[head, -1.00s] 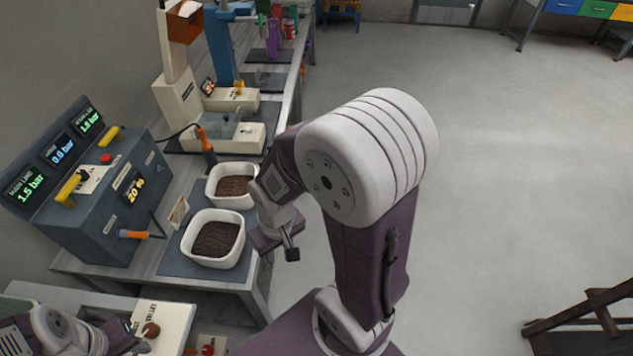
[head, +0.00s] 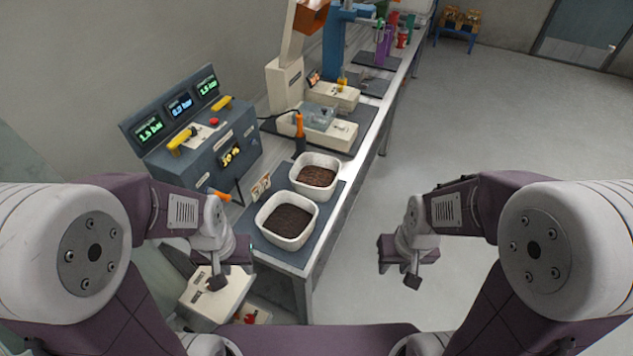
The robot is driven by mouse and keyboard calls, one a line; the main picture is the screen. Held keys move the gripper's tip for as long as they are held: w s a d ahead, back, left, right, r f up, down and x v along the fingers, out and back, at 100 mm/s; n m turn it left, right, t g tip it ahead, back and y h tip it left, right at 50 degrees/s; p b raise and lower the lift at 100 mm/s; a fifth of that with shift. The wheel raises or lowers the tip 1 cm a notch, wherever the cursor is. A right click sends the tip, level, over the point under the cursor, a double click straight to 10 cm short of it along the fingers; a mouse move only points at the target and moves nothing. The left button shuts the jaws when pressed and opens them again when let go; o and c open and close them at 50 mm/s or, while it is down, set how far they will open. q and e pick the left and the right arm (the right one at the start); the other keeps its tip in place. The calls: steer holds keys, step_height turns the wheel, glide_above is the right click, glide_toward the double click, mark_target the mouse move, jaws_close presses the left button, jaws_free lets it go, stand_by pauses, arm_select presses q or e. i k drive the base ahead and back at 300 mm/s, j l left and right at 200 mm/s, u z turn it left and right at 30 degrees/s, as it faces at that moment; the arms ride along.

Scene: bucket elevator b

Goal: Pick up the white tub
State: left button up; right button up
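Two white tubs with dark brown contents stand upright on a dark mat on the bench: a nearer tub (head: 287,244) and a farther tub (head: 314,193) just behind it. Both look open-topped and full of the same dark stuff. My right gripper (head: 408,278) hangs to the right of the tubs, over open floor. Neither gripper visibly holds anything. The fingers are too small and turned away to tell open from shut.
A grey control box (head: 205,145) with lit displays and yellow handles stands left of the tubs. A small card (head: 261,187) and an orange-handled tool (head: 299,128) are near the tubs. A cream machine (head: 330,130) stands behind. The floor (head: 480,130) at right is clear.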

mark_target(314, 176)
steer(key=i+l+u, duration=0.1)
steer(key=u, duration=0.3)
steer(key=i+l+u, duration=0.15)
steer(key=u, duration=0.3)
steer(key=i+l+u, duration=0.1)
steer(key=u, duration=0.3)
steer(key=l, duration=0.1)
